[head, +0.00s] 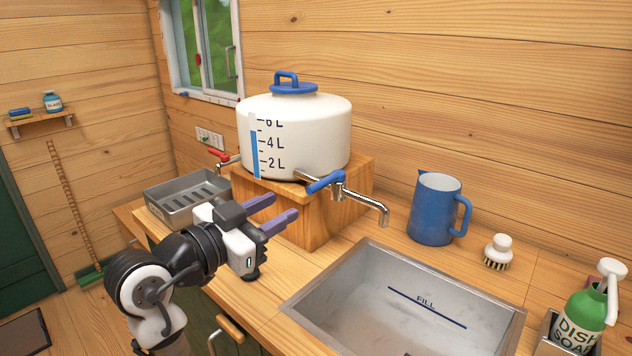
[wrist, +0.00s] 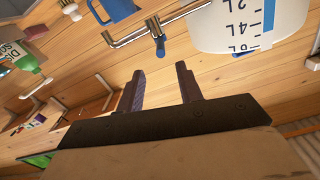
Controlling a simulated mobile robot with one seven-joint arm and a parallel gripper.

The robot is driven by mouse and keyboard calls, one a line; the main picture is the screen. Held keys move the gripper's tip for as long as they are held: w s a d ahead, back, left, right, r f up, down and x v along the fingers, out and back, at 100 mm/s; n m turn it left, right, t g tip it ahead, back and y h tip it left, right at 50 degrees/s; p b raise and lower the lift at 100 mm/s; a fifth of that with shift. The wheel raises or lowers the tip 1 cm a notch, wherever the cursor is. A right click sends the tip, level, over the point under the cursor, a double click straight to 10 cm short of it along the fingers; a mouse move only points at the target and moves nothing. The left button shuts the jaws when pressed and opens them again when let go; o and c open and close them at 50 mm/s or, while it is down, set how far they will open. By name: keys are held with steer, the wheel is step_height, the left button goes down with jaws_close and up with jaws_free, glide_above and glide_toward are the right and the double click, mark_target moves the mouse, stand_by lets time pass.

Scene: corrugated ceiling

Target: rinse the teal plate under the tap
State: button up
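No teal plate shows in either view. The tap (head: 372,205) is a chrome spout with a blue lever, on the right front of the white water tank (head: 310,135). Its spout reaches toward the sink (head: 352,284), which has a FILL line inside and no visible water or dishes. No water runs from the spout. My gripper (head: 286,206) is open and empty, in front of the tank's wooden stand, left of the tap. In the wrist view its two purple fingers (wrist: 160,68) are apart, with the tap (wrist: 132,36) beyond them.
A grey slotted tray (head: 186,192) sits at the left below a red-handled tap (head: 222,157). A blue jug (head: 434,209), a white brush (head: 497,250) and a green dish soap bottle (head: 580,318) stand around the sink's back and right. The wooden stand (head: 318,212) is close to my fingers.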

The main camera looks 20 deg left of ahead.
mark_target(334, 177)
steer(key=p+x, duration=0.2)
steer(key=x, duration=0.9)
steer(key=shift+w+p, duration=0.1)
steer(key=shift+p, duration=0.25)
jaws_close()
